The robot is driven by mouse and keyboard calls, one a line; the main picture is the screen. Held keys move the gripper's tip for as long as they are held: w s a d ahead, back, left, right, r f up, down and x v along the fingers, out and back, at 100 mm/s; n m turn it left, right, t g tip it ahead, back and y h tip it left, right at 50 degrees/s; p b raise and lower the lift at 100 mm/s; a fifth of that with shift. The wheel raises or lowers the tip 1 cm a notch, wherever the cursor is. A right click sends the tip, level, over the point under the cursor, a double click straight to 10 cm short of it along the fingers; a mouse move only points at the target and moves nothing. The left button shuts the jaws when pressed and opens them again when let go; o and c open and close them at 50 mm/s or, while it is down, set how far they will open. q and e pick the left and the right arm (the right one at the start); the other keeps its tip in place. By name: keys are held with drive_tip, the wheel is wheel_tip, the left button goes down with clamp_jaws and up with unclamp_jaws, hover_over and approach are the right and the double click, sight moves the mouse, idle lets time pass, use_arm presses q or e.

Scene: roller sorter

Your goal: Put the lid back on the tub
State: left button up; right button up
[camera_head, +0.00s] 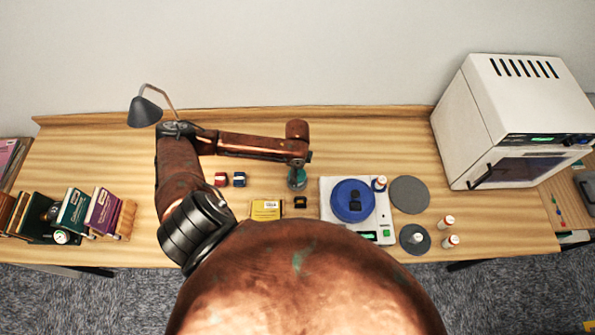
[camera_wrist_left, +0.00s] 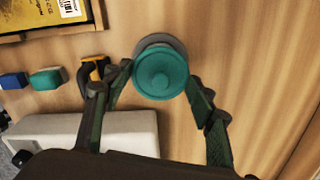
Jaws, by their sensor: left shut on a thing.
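In the head view the lid (camera_head: 297,176) shows as a small teal round below my left gripper (camera_head: 298,166). A grey round rim (camera_wrist_left: 158,40) shows just behind the lid in the wrist view. It may be the tub, mostly hidden by the lid. I cannot tell whether the two touch. My right gripper is not in view.
A white scale (camera_head: 328,212) with a blue dish (camera_head: 345,198) stands right of the lid. A yellow box (camera_head: 266,209) and small blocks are left.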

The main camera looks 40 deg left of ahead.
use_arm(q)
drive_tip(key=o, duration=0.8)
drive_tip(key=shift+o, duration=0.2)
drive_tip(key=o, duration=0.5)
drive_tip(key=shift+r+p, duration=3.55)
drive_tip(key=shift+p, duration=0.6)
